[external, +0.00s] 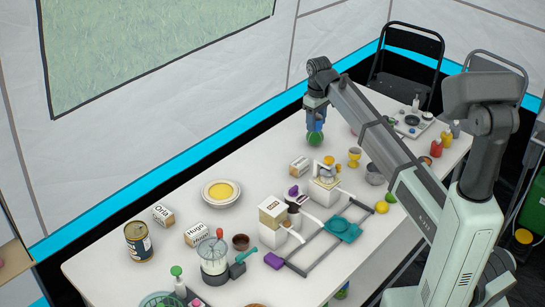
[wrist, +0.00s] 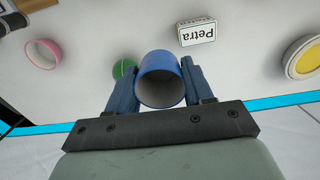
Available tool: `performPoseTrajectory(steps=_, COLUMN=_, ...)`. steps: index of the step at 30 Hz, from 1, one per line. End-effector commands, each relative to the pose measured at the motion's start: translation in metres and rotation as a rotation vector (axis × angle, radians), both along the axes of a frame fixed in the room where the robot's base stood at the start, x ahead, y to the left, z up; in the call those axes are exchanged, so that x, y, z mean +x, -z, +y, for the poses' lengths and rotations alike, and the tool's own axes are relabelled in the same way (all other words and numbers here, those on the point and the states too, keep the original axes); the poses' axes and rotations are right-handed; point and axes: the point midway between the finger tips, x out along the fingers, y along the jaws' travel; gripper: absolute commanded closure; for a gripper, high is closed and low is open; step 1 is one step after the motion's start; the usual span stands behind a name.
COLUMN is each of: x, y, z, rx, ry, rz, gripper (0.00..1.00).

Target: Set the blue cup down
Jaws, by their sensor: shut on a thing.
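The blue cup (wrist: 146,92) is between the two blue fingers of my gripper (wrist: 160,77) in the wrist view, and they are shut on it. Its open rim faces the wrist camera, and the inside looks grey and empty. In the external view my gripper (external: 316,120) points down over the far side of the white table (external: 185,250). There the cup is hard to tell from the blue fingers. I cannot tell whether its base touches the table.
A green round thing (external: 314,139) is close by the gripper; it also shows beside the cup in the wrist view (wrist: 121,68). A "Petra" box (wrist: 197,34), a pink cup (wrist: 42,54) and a yellow-filled dish (wrist: 305,58) lie around. Bare table is left of the gripper.

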Motion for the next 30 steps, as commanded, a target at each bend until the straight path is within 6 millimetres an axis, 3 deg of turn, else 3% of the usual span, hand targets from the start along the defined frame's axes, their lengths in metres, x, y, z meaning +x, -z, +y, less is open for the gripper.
performPoseTrajectory(steps=1, x=0.029, y=0.003, z=-0.006, rx=-0.001, ry=0.005, rz=0.002, gripper=0.78)
performPoseTrajectory(steps=3, x=0.057, y=0.009, z=-0.017, rx=0.000, ry=0.004, rz=0.001, gripper=0.78)
performPoseTrajectory(steps=9, x=0.127, y=0.027, z=-0.051, rx=0.000, ry=0.004, rz=0.001, gripper=0.78)
performPoseTrajectory(steps=12, x=0.153, y=0.036, z=-0.067, rx=0.000, ry=0.002, rz=0.001, gripper=0.78)
performPoseTrajectory(steps=19, x=0.184, y=0.046, z=-0.088, rx=0.001, ry=0.001, rz=0.001, gripper=0.78)
performPoseTrajectory(steps=23, x=0.188, y=0.053, z=-0.092, rx=0.001, ry=0.000, rz=0.001, gripper=0.78)
performPoseTrajectory(steps=30, x=0.188, y=0.087, z=-0.093, rx=0.001, ry=0.000, rz=0.002, gripper=0.78)
